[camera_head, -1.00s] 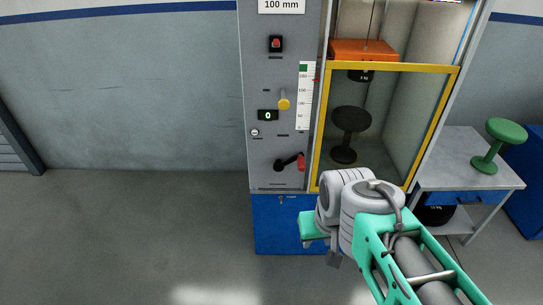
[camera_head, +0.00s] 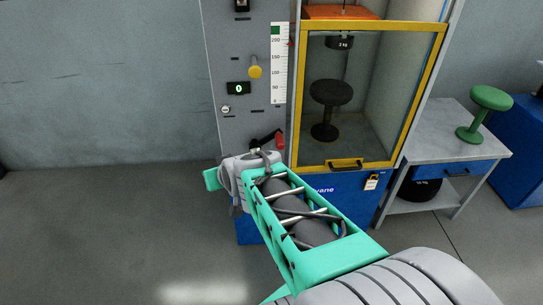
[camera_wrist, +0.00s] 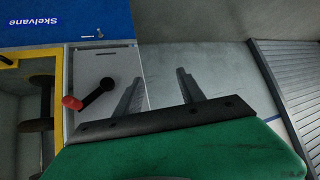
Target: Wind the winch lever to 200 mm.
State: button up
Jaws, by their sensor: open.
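The winch lever is a black crank with a red knob (camera_head: 280,141), low on the grey panel (camera_head: 235,60). My wrist partly covers it in the head view. In the wrist view the whole lever (camera_wrist: 94,92) shows, its red knob left of its pivot. My gripper (camera_wrist: 159,76) is open and empty, its two dark fingers to the right of the lever and apart from it. In the head view the fingers are hidden. The display (camera_head: 238,88) reads 0.
A side table (camera_head: 435,140) with a green stool (camera_head: 482,112) stands at the right. The floor at the left is clear.

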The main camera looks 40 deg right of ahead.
jog(key=w+d+f+m+t+h+b, duration=0.2)
jog(key=d+f+t+b, duration=0.15)
jog(key=d+f, duration=0.35)
jog(key=m+t+h+b, duration=0.2)
jog(key=m+h+b, duration=0.2)
jog(key=h+b, duration=0.25)
send_near(280, 141)
jog(key=w, duration=0.1)
jog(key=w+d+f, duration=0.1)
jog(key=w+d+f+p, duration=0.1)
jog(key=shift+w+d, duration=0.1)
jog(key=shift+w, duration=0.1)
jog(key=x, duration=0.6)
jog(key=shift+w+d+r, duration=0.2)
jog(key=shift+d+r, duration=0.05)
jog(key=shift+r, duration=0.1)
jog(key=shift+w+d, duration=0.3)
jog(key=shift+w, duration=0.15)
grip_shut()
jog(key=shift+s, duration=0.1)
